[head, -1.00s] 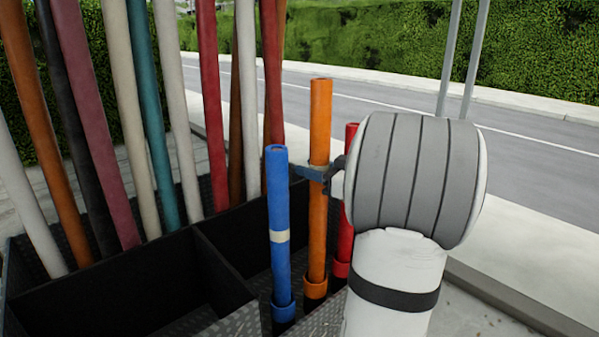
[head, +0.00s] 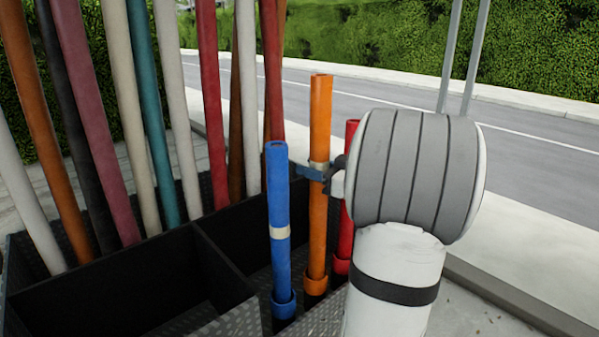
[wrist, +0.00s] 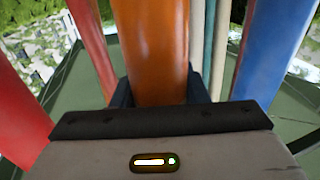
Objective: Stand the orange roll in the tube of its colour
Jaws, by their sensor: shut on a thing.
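The orange roll (head: 319,120) stands nearly upright in the head view, with a pale band partway up. Its lower end meets the orange collar (head: 315,284) of a dark tube and looks in line with it; how deep it sits is hidden. My gripper (head: 316,174) is shut on the orange roll near the pale band. In the wrist view the orange roll (wrist: 150,45) rises between the dark jaws, and its lower part is hidden by my gripper.
A blue roll (head: 279,200) stands in a blue-collared tube close on the left. A red roll (head: 346,225) stands in a red-collared tube on the right, partly hidden by my arm. A road lies beyond.

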